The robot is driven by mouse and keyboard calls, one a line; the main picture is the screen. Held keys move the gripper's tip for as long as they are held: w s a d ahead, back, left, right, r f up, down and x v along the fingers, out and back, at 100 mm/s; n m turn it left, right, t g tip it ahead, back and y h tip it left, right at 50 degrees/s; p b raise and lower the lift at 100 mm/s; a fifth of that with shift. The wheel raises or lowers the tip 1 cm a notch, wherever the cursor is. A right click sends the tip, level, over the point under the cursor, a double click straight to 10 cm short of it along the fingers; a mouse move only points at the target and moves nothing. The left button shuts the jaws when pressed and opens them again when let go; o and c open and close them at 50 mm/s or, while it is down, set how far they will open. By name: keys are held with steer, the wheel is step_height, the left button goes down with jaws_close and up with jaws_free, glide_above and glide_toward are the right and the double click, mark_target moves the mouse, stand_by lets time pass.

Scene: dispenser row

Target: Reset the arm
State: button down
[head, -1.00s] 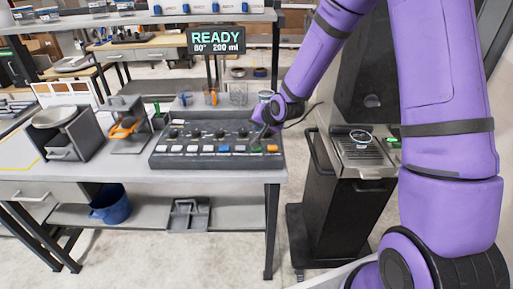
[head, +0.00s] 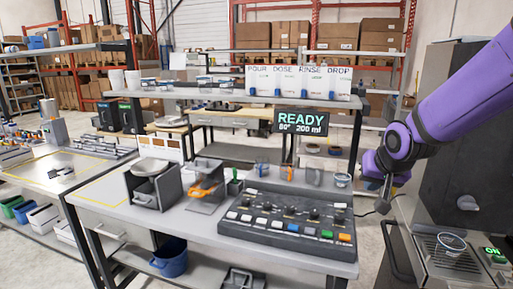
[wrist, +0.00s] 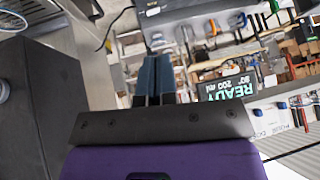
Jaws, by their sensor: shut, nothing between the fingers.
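My purple arm reaches in from the right in the head view. My gripper (head: 384,203) hangs at the bench's right end, beside the control panel (head: 287,218) and apart from its buttons. In the wrist view, the two dark fingers of my gripper (wrist: 156,62) lie side by side, shut with nothing between them. The panel has a row of knobs and a row of coloured buttons. A display (head: 301,122) above it reads READY, 80°, 200 ml.
A dark machine (head: 466,140) stands at the right, with a cup (head: 451,243) on its grate and a green ON light. A shelf (head: 220,93) runs behind.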

steer(key=s+d+r+n+g, duration=0.1)
steer(key=s+r, duration=0.4)
steer(key=s, duration=0.7)
steer(key=s+d+r+n+g, duration=0.1)
steer(key=s+r, duration=0.3)
steer(key=s, duration=0.9)
steer(key=shift+d+r+n, duration=0.2)
steer(key=shift+r+n, duration=0.1)
steer(key=shift+r, duration=0.1)
